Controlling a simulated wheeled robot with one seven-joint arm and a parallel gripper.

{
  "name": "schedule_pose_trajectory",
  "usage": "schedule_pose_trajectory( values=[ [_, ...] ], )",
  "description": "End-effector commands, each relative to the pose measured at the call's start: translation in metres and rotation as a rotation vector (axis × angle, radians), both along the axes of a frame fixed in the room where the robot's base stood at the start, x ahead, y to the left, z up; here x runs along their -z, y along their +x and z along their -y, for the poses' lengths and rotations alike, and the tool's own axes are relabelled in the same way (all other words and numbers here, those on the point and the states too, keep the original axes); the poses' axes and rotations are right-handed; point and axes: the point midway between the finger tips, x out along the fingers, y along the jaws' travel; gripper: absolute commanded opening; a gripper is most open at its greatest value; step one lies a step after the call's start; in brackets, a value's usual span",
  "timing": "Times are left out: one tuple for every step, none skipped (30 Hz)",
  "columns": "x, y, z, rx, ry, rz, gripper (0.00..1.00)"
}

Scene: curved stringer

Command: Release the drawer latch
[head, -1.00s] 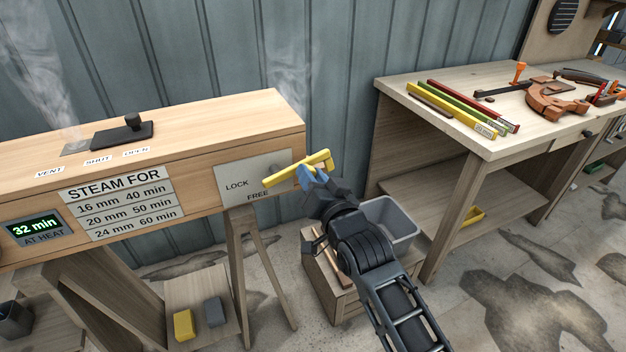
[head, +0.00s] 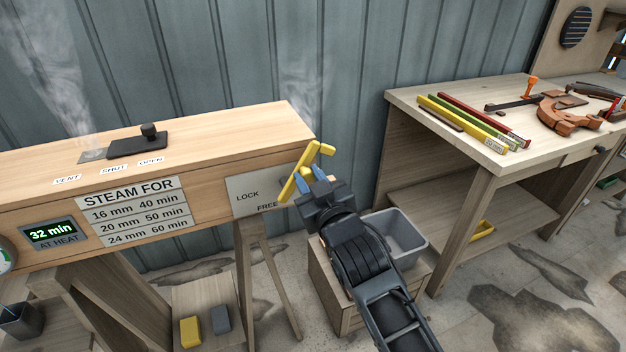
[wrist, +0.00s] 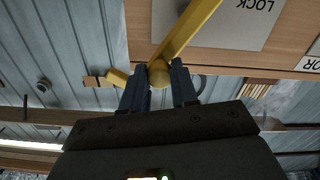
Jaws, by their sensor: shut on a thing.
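A yellow lever (head: 297,178) sits at the right end of the wooden steam box, over a grey plate (head: 246,197) marked LOCK and FREE. It is steeply tilted, its lower end near the word FREE. A short yellow crosspiece (head: 328,149) shows at its top. My gripper (head: 311,180) is shut on the lever. In the wrist view, my fingers (wrist: 160,86) close around the rounded yellow end of the lever (wrist: 185,32). The lever's pivot is hidden. A workbench drawer with a dark knob (head: 600,150) is at the far right.
The steam box (head: 225,135) stands left of my arm, with steam rising at both ends. A grey bin (head: 412,232) on a low wooden crate is just right of my arm. The workbench (head: 400,98) at right holds coloured sticks and tools.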

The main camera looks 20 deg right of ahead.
Motion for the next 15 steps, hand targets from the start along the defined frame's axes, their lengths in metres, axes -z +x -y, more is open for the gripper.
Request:
schedule_pose_trajectory(
  values=[
    [-0.0002, -0.0002, -0.0009, 0.000, -0.012, -0.001, 0.00],
    [-0.0003, -0.0002, -0.0011, 0.000, -0.018, -0.001, 0.00],
    [-0.0005, -0.0002, -0.0015, 0.000, -0.025, -0.001, 0.00],
    [-0.0006, -0.0002, -0.0017, 0.000, -0.029, -0.001, 0.00],
    [-0.0007, -0.0002, -0.0019, 0.000, -0.033, -0.001, 0.00],
    [-0.0007, -0.0002, -0.0020, 0.000, -0.037, -0.001, 0.00],
    [-0.0007, -0.0002, -0.0022, 0.000, -0.039, -0.001, 0.00],
    [-0.0008, -0.0002, -0.0022, 0.000, -0.041, -0.001, 0.00],
    [-0.0007, -0.0002, -0.0024, 0.000, -0.042, -0.001, 0.00],
    [-0.0008, -0.0002, -0.0025, 0.000, -0.043, -0.001, 0.00],
    [-0.0008, -0.0002, -0.0026, -0.001, -0.043, -0.001, 0.00],
    [-0.0008, -0.0002, -0.0026, -0.001, -0.043, -0.001, 0.00],
    [-0.0008, -0.0002, -0.0026, -0.001, -0.043, -0.001, 0.00],
    [-0.0008, -0.0002, -0.0027, -0.001, -0.043, 0.000, 0.00],
    [-0.0009, -0.0002, -0.0027, -0.001, -0.042, 0.000, 0.00]
  ],
)
